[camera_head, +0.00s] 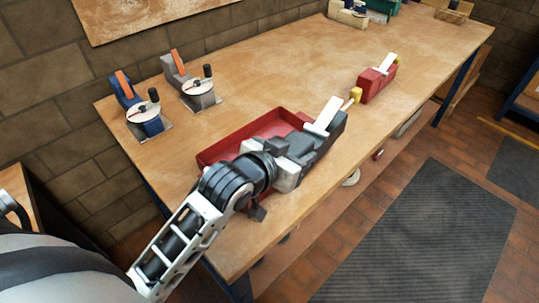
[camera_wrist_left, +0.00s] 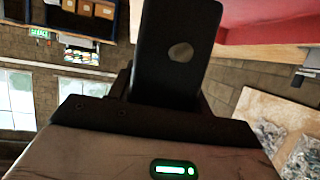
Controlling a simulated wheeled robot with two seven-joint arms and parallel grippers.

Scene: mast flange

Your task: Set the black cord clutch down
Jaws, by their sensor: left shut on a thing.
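The black cord clutch (camera_head: 327,133) has a dark body and a white lever (camera_head: 325,113) that sticks up at a tilt. My left gripper (camera_head: 296,160) is shut on it, and the gripper's jaws hide its near end. The clutch shows by the right end of the red tray (camera_head: 222,148), toward the table's front edge. I cannot tell whether it touches the table. In the left wrist view a dark finger-like part (camera_wrist_left: 175,50) fills the middle, and the clutch cannot be made out for sure. My right gripper is not in view.
A red clutch with a white lever (camera_head: 376,83) stands farther right on the wooden table (camera_head: 280,70). A blue winch (camera_head: 146,122) and a grey winch (camera_head: 195,92) stand at the back left. The table's middle is clear. A dark mat (camera_head: 425,240) lies on the floor.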

